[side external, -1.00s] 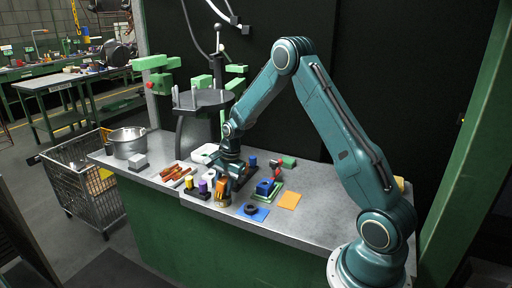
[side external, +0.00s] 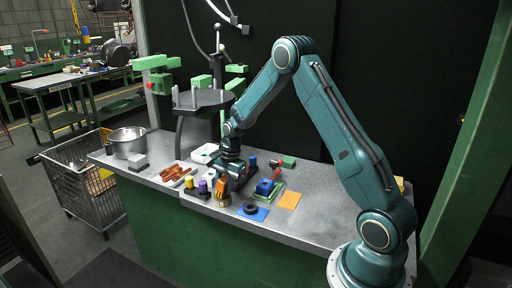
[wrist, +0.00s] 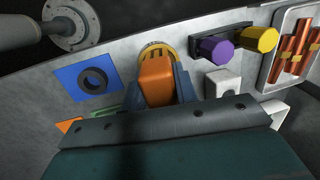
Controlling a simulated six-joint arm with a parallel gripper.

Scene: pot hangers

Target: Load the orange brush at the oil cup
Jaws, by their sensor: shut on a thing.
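The orange brush (wrist: 156,80) is between the two fingers of my gripper (wrist: 157,88) in the wrist view, and the gripper is shut on it. It also shows as a small orange block in the side view (side external: 221,186). The oil cup looks to be the round brass-rimmed cup (wrist: 158,49) at the far end of the brush; it also shows below the brush in the side view (side external: 224,201). The brush's far end is hidden, so I cannot tell how deep it sits in the cup.
A purple piece (wrist: 215,50) and a yellow piece (wrist: 257,39) stand beside the cup, near a white block (wrist: 222,83). A tray (wrist: 278,72) holds several copper-coloured pieces. A blue mat (wrist: 66,83) with a black ring lies on the other side. A pot (side external: 128,142) stands far left.

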